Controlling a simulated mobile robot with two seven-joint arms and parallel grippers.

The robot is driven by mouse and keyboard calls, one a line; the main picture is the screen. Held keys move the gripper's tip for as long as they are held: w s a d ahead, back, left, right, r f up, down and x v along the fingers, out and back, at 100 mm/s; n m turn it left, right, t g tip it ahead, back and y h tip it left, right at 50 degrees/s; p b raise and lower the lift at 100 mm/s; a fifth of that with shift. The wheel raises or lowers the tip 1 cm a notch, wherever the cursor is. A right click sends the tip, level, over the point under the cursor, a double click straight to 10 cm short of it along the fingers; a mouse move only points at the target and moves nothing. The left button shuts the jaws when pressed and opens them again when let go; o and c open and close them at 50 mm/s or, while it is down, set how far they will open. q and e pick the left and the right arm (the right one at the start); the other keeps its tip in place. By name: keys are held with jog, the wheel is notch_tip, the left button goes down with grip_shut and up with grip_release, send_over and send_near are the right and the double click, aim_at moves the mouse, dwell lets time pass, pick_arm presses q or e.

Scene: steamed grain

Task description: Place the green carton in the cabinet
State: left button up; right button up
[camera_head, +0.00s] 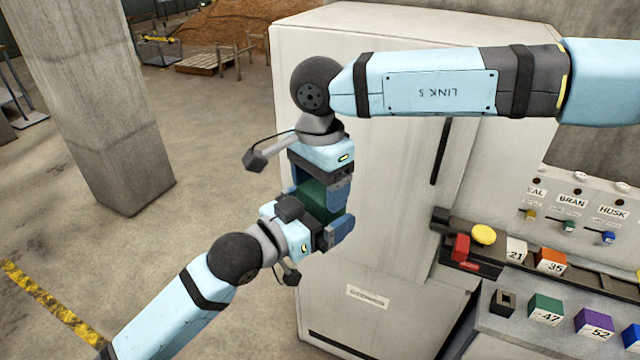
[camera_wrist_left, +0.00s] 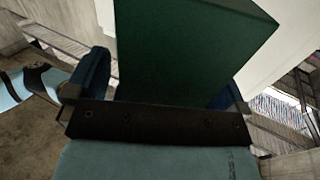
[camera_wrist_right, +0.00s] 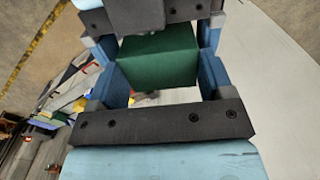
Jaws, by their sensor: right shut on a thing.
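The green carton (camera_head: 318,197) is held in the air between my two grippers, in front of the white cabinet. My right gripper (camera_head: 338,190) reaches down from above and is shut on the carton; the right wrist view shows the carton (camera_wrist_right: 158,58) between its blue fingers. My left gripper (camera_head: 335,230) comes up from the lower left, with its fingers around the carton's other end. In the left wrist view the carton (camera_wrist_left: 185,50) fills the space between its fingers; whether they press on it is unclear. The tall white cabinet (camera_head: 390,250) has its front shut, with a dark vertical handle.
A control panel (camera_head: 590,190) with labelled knobs stands at the right. Below it are a yellow button (camera_head: 484,235) and several numbered colored blocks, including a green one (camera_head: 545,309). A concrete pillar (camera_head: 95,100) stands at the left. The floor between pillar and cabinet is clear.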

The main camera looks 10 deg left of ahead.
pick_arm(q)
jog(key=v, duration=1.2)
jog(key=s+a+f+n+y, duration=0.1)
jog(key=a+f+n+y, duration=0.15)
jog(key=f, duration=0.65)
jog(key=a+f+n+y, duration=0.1)
jog(key=f+y, duration=0.2)
jog(key=f, duration=0.6)
jog(key=s+f+g+y, duration=0.1)
jog(key=s+f, duration=0.4)
jog(key=f, duration=0.3)
jog(key=s+a+f+n+g+y, duration=0.1)
jog(key=s+f+y, duration=0.1)
jog(key=s+f, duration=0.4)
notch_tip(320, 180, down, 4)
jog(key=shift+a+r+g, duration=0.2)
jog(key=shift+a+g, duration=0.15)
jog(key=shift+g, duration=0.05)
pick_arm(e)
jog(key=d+f+n, duration=0.2)
jog(key=d+f, duration=0.1)
jog(key=d, duration=0.7)
jog(key=d+f+n, duration=0.3)
jog(key=d+f, duration=0.1)
jog(key=d, duration=0.7)
jog(key=d+f+n, duration=0.2)
jog(key=d+f, duration=0.2)
jog(key=d, duration=0.7)
jog(key=shift+s+f+n, duration=0.15)
jog(key=shift+n, duration=0.25)
